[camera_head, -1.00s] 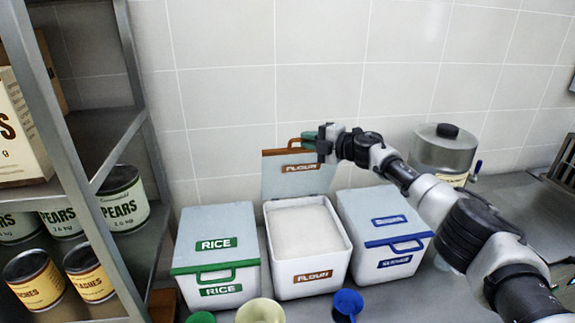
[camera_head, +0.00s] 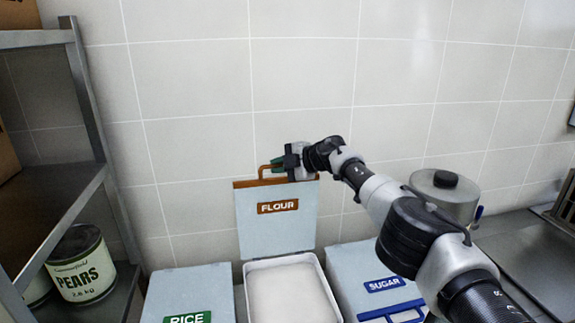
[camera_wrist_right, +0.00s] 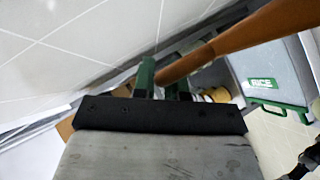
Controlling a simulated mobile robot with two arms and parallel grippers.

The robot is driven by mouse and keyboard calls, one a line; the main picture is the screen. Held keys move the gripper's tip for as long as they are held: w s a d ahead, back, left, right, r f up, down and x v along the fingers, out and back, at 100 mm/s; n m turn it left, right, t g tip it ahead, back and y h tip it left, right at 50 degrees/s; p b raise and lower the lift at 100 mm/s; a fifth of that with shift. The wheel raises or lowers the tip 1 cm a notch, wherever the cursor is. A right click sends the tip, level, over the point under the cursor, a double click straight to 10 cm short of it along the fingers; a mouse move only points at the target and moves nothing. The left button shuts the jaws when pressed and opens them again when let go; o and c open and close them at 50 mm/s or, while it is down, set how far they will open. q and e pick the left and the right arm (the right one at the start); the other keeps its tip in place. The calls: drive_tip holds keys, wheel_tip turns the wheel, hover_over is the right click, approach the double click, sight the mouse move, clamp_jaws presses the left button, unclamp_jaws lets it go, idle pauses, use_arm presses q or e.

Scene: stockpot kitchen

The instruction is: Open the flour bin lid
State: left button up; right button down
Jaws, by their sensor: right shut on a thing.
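The flour bin (camera_head: 249,266) stands at the bottom centre of the head view, with white flour (camera_head: 288,295) showing inside. Its grey-blue lid (camera_head: 275,232) stands about upright at the bin's back edge, its brown FLOUR label facing me. The lid's brown handle (camera_head: 264,172) is at the top edge. My right gripper (camera_head: 279,164) is shut on this handle. In the right wrist view, the gripper's green fingers (camera_wrist_right: 161,82) are at the brown handle (camera_wrist_right: 235,40); their exact contact is partly hidden. My left gripper is not in view.
The rice bin (camera_head: 188,285) is left of the flour bin, the sugar bin (camera_head: 350,262) right; both lids are down. A steel pot (camera_head: 444,195) stands behind on the right. A shelf with cans (camera_head: 82,265) is at left. The tiled wall (camera_head: 200,150) is close behind the lid.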

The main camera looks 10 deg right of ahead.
drive_tip(key=shift+w+f, duration=0.2)
drive_tip(key=shift+f, duration=0.05)
idle(0.3)
drive_tip(key=c, duration=1.2)
unclamp_jaws()
drive_tip(key=shift+o, duration=0.2)
drive_tip(key=shift+r, duration=0.1)
